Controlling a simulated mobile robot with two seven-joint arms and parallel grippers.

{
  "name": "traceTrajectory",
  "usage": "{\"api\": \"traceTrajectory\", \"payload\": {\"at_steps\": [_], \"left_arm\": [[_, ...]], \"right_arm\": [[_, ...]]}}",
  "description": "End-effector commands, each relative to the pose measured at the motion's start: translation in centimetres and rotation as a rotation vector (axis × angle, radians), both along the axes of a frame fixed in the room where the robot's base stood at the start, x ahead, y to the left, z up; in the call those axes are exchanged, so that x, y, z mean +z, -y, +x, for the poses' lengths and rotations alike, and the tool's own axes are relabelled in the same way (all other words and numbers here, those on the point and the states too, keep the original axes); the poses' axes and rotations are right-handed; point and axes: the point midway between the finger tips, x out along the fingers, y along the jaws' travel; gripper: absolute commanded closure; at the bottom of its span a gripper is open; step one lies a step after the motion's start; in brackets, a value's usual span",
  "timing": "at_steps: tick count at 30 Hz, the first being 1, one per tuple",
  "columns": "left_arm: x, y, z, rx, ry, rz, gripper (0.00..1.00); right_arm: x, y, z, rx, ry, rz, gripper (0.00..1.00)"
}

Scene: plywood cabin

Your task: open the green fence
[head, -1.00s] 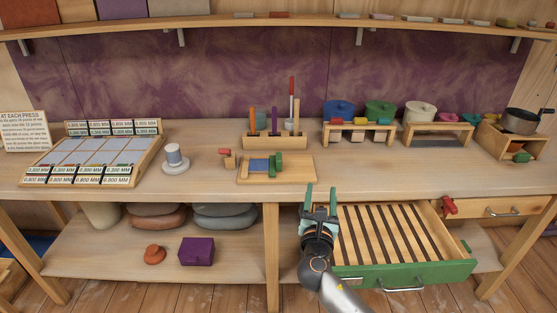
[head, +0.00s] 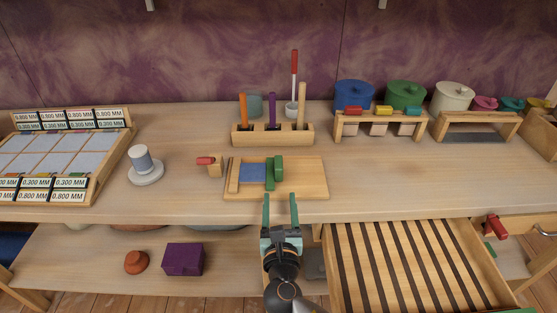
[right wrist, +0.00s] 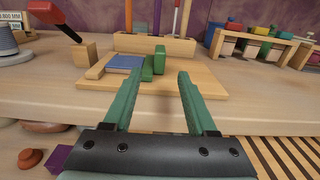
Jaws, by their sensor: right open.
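The green fence (head: 275,173) is an upright green piece on a wooden board (head: 308,178), beside a blue pad (head: 253,174). It also shows in the right wrist view (right wrist: 154,64), straight ahead of my fingers. My right gripper (head: 280,204) is open and empty, at the table's front edge just in front of the board. Its green fingers point toward the fence with a gap left between them and it. In the right wrist view the gripper (right wrist: 160,78) has its left fingertip nearly in line with the fence. My left gripper is not in view.
A drawer (head: 335,275) with dark slats stands pulled out at the lower right, beside my right arm. The table right of the board is clear.

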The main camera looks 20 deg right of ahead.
Motion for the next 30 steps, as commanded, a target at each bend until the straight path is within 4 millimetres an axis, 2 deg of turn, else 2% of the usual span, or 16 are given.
{"api": "traceTrajectory", "payload": {"at_steps": [5, 12, 18, 24, 30], "left_arm": [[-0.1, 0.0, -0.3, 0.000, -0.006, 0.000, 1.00], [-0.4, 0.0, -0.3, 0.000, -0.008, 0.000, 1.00], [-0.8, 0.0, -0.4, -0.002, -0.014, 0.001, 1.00], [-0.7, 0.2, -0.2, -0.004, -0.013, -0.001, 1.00], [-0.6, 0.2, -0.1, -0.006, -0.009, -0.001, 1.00]], "right_arm": [[0.2, 0.8, 2.6, -0.002, 0.004, -0.001, 0.43], [0.1, 2.2, 7.4, -0.002, 0.003, -0.001, 0.43], [0.0, 3.0, 10.4, -0.002, 0.001, 0.001, 0.43], [0.0, 3.4, 11.6, -0.001, 0.001, 0.001, 0.43], [0.0, 3.4, 11.7, -0.001, 0.000, 0.001, 0.43]]}}
